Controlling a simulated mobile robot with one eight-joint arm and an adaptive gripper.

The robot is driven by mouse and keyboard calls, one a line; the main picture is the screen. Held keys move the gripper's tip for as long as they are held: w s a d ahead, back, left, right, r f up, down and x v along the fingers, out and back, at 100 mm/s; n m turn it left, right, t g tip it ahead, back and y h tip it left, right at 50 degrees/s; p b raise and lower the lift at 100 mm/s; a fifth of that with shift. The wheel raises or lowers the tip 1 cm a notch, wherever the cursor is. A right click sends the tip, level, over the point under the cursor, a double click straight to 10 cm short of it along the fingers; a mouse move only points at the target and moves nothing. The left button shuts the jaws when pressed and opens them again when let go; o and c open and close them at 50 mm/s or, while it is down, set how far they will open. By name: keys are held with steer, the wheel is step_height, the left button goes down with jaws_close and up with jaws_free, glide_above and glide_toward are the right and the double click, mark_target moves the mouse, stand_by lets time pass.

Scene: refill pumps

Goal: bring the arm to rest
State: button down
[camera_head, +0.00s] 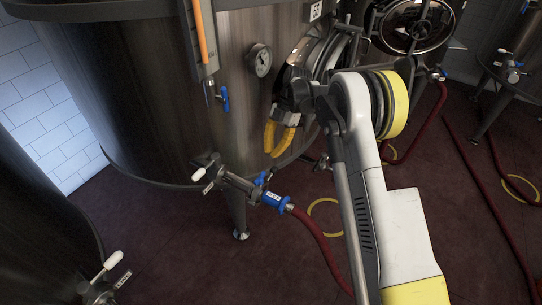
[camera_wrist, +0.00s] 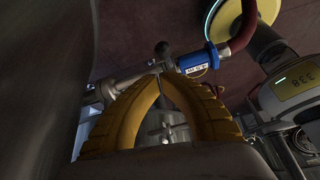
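My gripper (camera_head: 273,154) has two yellow fingers and hangs in front of the large steel tank (camera_head: 160,100), below and right of its round gauge. In the wrist view my gripper (camera_wrist: 158,77) shows its ribbed fingers meeting at the tips, shut, with nothing seen between them. My white and yellow arm reaches up from the bottom right and bends down at the elbow. The valve with a blue hose coupling (camera_head: 272,198) is below the fingers. It also shows beyond the fingertips in the wrist view (camera_wrist: 198,63), apart from them as far as I can tell.
A gauge (camera_head: 259,60) and a sight tube (camera_head: 201,40) with a blue-handled tap sit on the tank wall. A red hose (camera_head: 318,240) runs along the floor. Another tank (camera_head: 35,225) with a white-handled valve stands at left. More tanks and hoses are at right.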

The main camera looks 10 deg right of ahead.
steer(key=v, duration=1)
steer(key=s+r+m+t, duration=0.2)
steer(key=s+r+m, duration=0.35)
steer(key=r, duration=0.35)
steer(key=s+d+r+m+t+h, duration=0.2)
steer(key=s+d+r+m+t, duration=0.15)
steer(key=s+r+m, duration=0.55)
steer(key=s+d+f+m+t+h, duration=0.1)
steer(key=s+f+m+t, duration=0.2)
steer(key=s+m, duration=0.3)
steer(key=s+d+f+m+t+h, duration=0.1)
steer(key=s+f+m, duration=0.4)
steer(key=s, duration=0.8)
steer(key=shift+s+d+m+t, duration=0.3)
steer(key=shift+d+t, duration=0.3)
steer(key=shift+t, duration=0.35)
